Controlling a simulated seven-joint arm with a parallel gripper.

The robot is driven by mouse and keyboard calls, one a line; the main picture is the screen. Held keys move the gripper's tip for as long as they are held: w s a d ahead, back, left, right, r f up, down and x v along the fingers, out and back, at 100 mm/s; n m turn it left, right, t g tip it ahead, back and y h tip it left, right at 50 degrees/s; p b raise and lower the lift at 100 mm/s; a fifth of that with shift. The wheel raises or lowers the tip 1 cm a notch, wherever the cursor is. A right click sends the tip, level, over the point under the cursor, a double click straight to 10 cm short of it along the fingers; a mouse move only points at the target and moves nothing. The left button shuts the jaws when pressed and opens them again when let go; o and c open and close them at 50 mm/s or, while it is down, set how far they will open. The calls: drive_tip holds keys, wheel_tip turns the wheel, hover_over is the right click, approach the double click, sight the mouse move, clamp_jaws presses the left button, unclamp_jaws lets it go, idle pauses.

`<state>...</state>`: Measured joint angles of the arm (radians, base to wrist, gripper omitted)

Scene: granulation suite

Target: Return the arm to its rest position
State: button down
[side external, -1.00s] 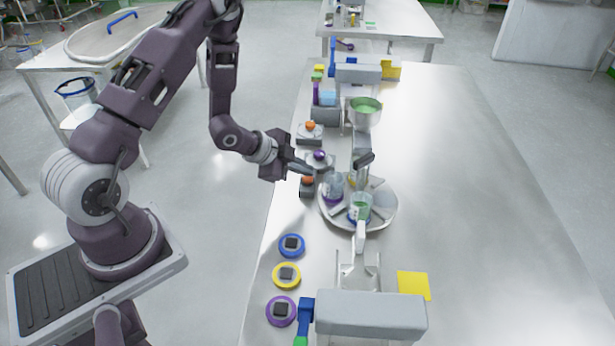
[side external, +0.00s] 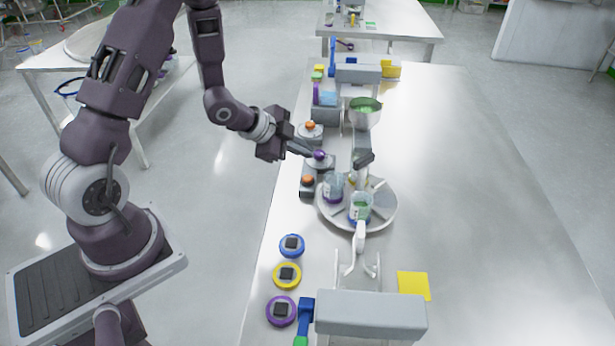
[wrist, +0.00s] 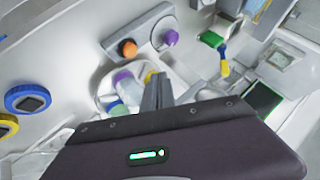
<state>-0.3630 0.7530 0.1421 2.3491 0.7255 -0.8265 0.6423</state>
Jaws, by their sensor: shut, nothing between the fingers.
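My gripper (side external: 312,152) is shut and empty in the side external view. Its fingertips are at the purple knob (side external: 320,155) on the table's left side; I cannot tell whether they touch it. In the wrist view my gripper's shut fingers (wrist: 157,90) point toward the round turntable, and the purple knob (wrist: 171,38) stands apart from them. The arm reaches out over the left edge of the table, bent at the elbow.
Orange knobs (side external: 308,180) flank the purple one. Blue, yellow and purple ringed discs (side external: 287,275) lie nearer the front. A metal bowl (side external: 365,117) stands behind. The table's right side is clear.

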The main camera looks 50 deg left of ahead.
drive_tip(key=shift+r, duration=0.2)
drive_tip(key=s+r+n+g+y, duration=0.1)
drive_tip(key=s+r+n+y, duration=0.3)
drive_tip(key=r, duration=1.1)
drive_tip(key=s+d+r+n+h, duration=0.1)
drive_tip(key=s+d+r+n, duration=0.1)
drive_tip(key=s, duration=0.5)
drive_tip(key=s+d+r+n+g, duration=0.1)
drive_tip(key=s+d+r+n, duration=0.1)
drive_tip(key=s+d, duration=0.3)
drive_tip(key=s+d+r+n+g+h, duration=0.1)
drive_tip(key=s+d+r+n, duration=0.1)
drive_tip(key=s, duration=0.8)
drive_tip(key=shift+s+d+r+n+h, duration=0.3)
drive_tip(key=shift+d+r+n, duration=0.1)
drive_tip(key=shift+d, duration=0.35)
drive_tip(key=shift+w, duration=0.1)
